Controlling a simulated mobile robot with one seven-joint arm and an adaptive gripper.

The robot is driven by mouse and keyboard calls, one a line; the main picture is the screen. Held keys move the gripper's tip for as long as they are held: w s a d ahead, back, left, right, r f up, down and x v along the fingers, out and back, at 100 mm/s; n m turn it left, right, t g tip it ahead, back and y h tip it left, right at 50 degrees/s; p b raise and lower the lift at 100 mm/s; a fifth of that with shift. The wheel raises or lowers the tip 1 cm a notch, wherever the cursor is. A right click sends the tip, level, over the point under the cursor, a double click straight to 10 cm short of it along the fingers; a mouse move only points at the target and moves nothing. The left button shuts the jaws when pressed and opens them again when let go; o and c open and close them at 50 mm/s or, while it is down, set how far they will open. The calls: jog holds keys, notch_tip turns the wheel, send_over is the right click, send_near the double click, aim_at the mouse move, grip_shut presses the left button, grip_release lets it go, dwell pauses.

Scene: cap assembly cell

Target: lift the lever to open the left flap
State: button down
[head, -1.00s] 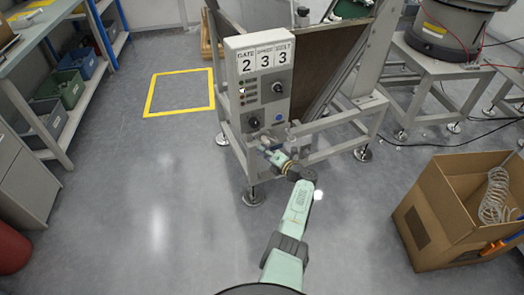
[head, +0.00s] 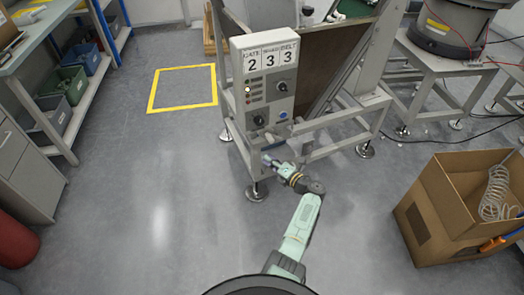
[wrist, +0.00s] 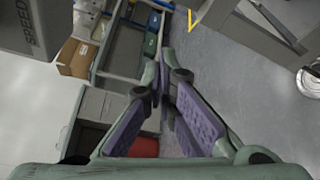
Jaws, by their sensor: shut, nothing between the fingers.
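My gripper (head: 268,159) is low in front of the grey machine frame, below the control box (head: 268,85). In the wrist view my gripper (wrist: 165,72) has its purple-padded fingers drawn together at the tips, with nothing held. I cannot make out the lever or the left flap with certainty in either view.
The machine frame (head: 340,142) stands on round feet behind my gripper. An open cardboard box (head: 425,225) is at right, and a workbench with bins (head: 68,85) at left. A yellow floor square (head: 183,105) is empty. The floor at left centre is clear.

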jog(key=v, duration=0.3)
jog(key=shift+s+d, duration=0.2)
jog(key=shift+s, duration=0.1)
dwell(0.4)
